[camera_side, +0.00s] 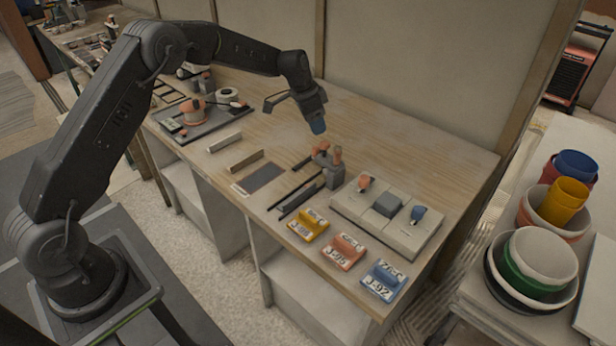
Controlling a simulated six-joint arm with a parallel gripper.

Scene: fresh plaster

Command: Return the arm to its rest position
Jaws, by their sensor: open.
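My arm reaches in from the left, arched over the wooden workbench (430,137). My gripper (317,127) points down above the middle of the bench, clear of its surface. It is open, and I see nothing held in it.
A pale panel (424,244) with orange, grey and blue pieces lies to the right. Yellow (308,225), orange (343,252) and blue (384,280) labelled blocks line the front edge. A dark tray (208,124) with an orange pot is left. Stacked bowls (541,258) stand on another table. The back wall closes off the bench.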

